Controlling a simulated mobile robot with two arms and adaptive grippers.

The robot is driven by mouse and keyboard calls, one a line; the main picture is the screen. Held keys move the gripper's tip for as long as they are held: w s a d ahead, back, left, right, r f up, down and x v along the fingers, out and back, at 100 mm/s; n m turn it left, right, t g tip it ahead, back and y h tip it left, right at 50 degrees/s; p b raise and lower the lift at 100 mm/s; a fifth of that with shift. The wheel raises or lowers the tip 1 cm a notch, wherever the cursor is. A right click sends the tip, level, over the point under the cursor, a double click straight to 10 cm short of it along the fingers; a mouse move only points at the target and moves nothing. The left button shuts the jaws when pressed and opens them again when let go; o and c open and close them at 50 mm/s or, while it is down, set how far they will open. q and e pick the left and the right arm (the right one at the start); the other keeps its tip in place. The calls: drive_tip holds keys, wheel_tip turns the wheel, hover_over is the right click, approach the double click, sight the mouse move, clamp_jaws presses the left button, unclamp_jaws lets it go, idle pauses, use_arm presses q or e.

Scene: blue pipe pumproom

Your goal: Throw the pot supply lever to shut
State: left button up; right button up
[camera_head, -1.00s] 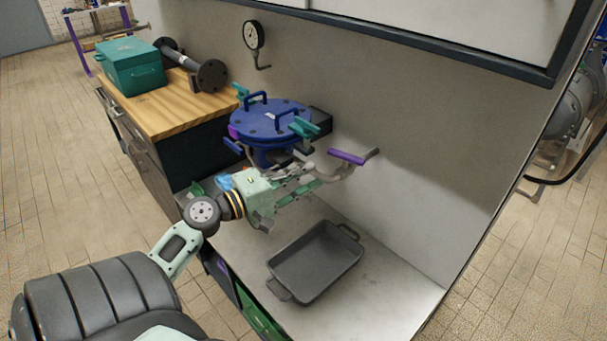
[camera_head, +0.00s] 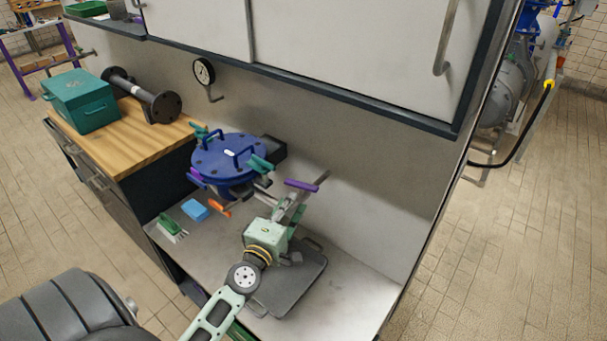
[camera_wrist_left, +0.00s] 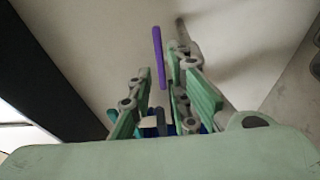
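The blue round pot (camera_head: 228,158) with a bolted lid stands against the back wall. A purple lever handle (camera_head: 301,185) sticks out to the right of the pot, on a grey fitting by the wall. An orange handle (camera_head: 219,208) sits low at the pot's front, and a smaller purple part shows at its left. I cannot tell by marking which one is the supply lever. My left gripper (camera_head: 292,204) is just below the right purple handle. In the left wrist view its fingers are apart, with the purple handle (camera_wrist_left: 159,57) beyond and between them, apparently untouched.
A grey tray (camera_head: 296,284) lies on the counter under my left arm. A blue sponge (camera_head: 194,210) and a green brush (camera_head: 171,228) lie left of it. A gauge (camera_head: 204,72) hangs on the wall, below a cabinet (camera_head: 330,50). The counter's right end is clear.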

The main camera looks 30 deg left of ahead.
sight(300, 188)
use_arm(q)
drive_tip(key=w, duration=0.4)
drive_tip(key=shift+a, duration=0.4)
drive_tip(key=w, duration=0.3)
drive_tip(key=shift+a, duration=0.35)
drive_tip(key=shift+w, duration=0.5)
drive_tip(key=shift+a, duration=0.1)
drive_tip(key=shift+c, duration=0.2)
clamp_jaws()
use_arm(e)
drive_tip(key=shift+w+r, duration=0.15)
drive_tip(key=shift+w, duration=0.6)
